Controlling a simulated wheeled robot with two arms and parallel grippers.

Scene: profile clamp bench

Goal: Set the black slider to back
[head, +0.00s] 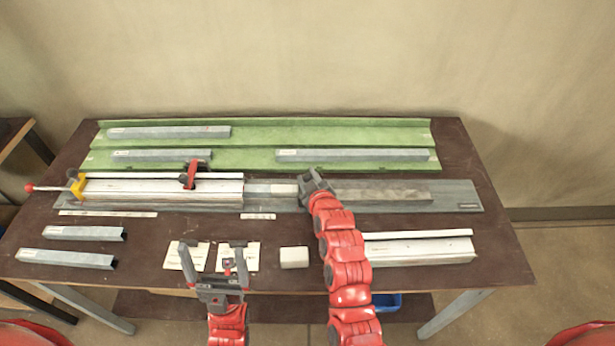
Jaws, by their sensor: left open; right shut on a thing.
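My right gripper (312,177) is shut at the middle of the long grey base plate (465,197), just right of a pale block (283,190). What it grips is hidden by its dark fingers. I cannot make out the black slider apart from these dark fingers; it may be hidden there. My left gripper (211,249) is open and empty, over the front of the table by two paper cards. A white profile (150,190) lies on the left of the base plate, with a red clamp (190,175) on it and a yellow end clamp (77,186) with a red-tipped rod.
Green trays (260,135) with grey profiles (350,155) stand at the back. Two grey profiles (70,258) lie front left. A pale block (294,257) and a white profile (425,248) lie front right, beside my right arm. The table's (462,150) back right corner is clear.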

